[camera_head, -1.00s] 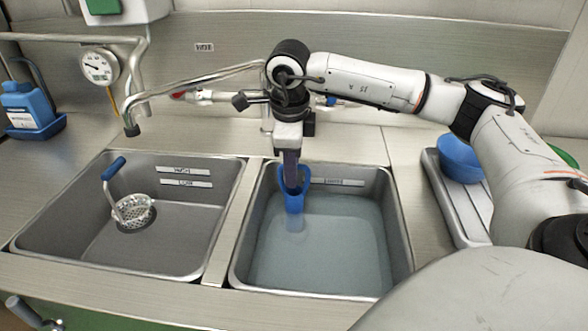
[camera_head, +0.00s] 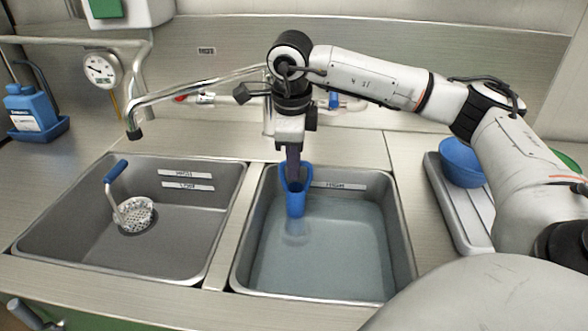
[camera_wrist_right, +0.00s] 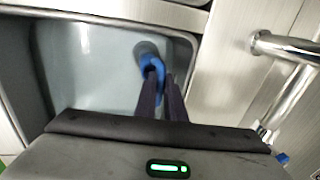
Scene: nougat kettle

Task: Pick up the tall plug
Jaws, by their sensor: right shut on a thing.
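The tall plug (camera_head: 296,203) is blue, with a loop at its top, and stands upright at the back of the right sink (camera_head: 405,240), which holds water. My right gripper (camera_head: 293,178) points down from above, its dark fingers shut on the plug's loop. The plug (camera_wrist_right: 152,64) also shows at the fingertips of my right gripper (camera_wrist_right: 160,85) in the right wrist view. A blurred darker patch lies below the plug in the water, so its lower end is hard to make out. My left gripper is not in view.
The left sink (camera_head: 75,215) holds a strainer with a blue handle (camera_head: 137,214). A metal faucet (camera_head: 200,93) reaches over from behind. A blue bowl (camera_head: 460,162) sits on a grey tray (camera_head: 455,205) at right. A blue bottle (camera_head: 30,108) stands at far left.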

